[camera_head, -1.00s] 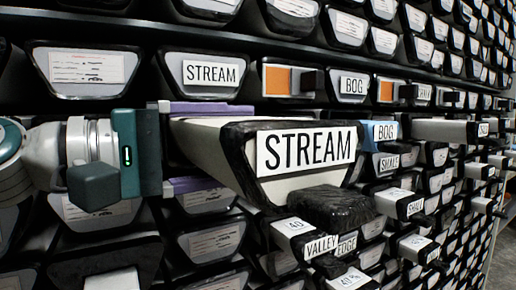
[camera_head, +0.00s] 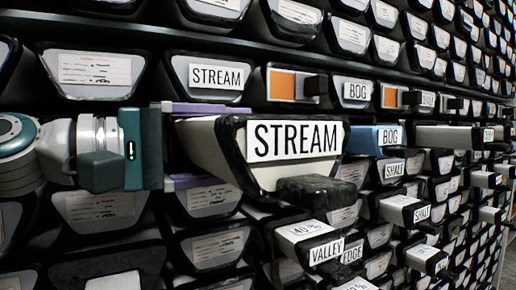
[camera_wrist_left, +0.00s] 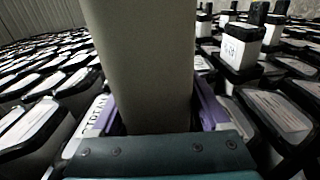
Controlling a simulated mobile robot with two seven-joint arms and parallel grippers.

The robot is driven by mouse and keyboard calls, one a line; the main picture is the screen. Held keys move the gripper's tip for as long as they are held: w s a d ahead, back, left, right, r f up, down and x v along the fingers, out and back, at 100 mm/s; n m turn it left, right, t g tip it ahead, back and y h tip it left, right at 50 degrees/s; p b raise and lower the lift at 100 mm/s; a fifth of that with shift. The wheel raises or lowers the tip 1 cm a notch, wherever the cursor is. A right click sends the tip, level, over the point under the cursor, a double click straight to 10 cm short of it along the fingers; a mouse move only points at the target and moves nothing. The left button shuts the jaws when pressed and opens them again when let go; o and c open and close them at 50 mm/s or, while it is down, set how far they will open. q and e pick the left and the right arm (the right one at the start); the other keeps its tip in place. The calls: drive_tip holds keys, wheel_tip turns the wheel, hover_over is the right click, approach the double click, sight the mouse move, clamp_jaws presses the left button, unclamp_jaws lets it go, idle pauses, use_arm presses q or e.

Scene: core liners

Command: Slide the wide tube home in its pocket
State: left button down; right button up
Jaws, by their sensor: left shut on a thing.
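The wide tube (camera_head: 292,178) is a pale liner with a black-framed front, a large STREAM label and a dark block below it. It stands out from the rack in the middle of the head view. My left gripper (camera_head: 205,145) is shut on the tube behind its front, with purple fingers above and below. In the left wrist view, the tube (camera_wrist_left: 140,65) rises between the purple fingers (camera_wrist_left: 155,118). Its pocket is hidden behind the tube and gripper, so how deep it sits cannot be told. My right gripper is not in view.
A smaller STREAM-labelled front (camera_head: 216,77) sits in the row above. To the right, a blue-sided BOG liner (camera_head: 388,137) and several pale SHALE liners stick out. Below, VALLEY (camera_head: 325,251) and EDGE (camera_head: 352,252) liners protrude close to the tube.

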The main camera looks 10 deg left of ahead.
sight(187, 144)
use_arm(q)
drive_tip(key=shift+c, duration=0.3)
unclamp_jaws()
drive_tip(key=shift+w+r, duration=0.1)
drive_tip(key=shift+r, duration=0.15)
drive_tip(key=shift+o, duration=0.3)
drive_tip(key=shift+a+f, duration=0.1)
drive_tip(key=shift+f, duration=0.3)
drive_tip(key=shift+s+a, duration=0.25)
drive_tip(key=shift+a, duration=0.15)
drive_tip(key=b+v, duration=0.2)
drive_tip(key=v, duration=0.6)
drive_tip(key=shift+r, duration=0.1)
drive_tip(key=shift+s+a+r, duration=0.15)
drive_tip(key=shift+s+a, duration=0.1)
drive_tip(key=shift+s, duration=0.2)
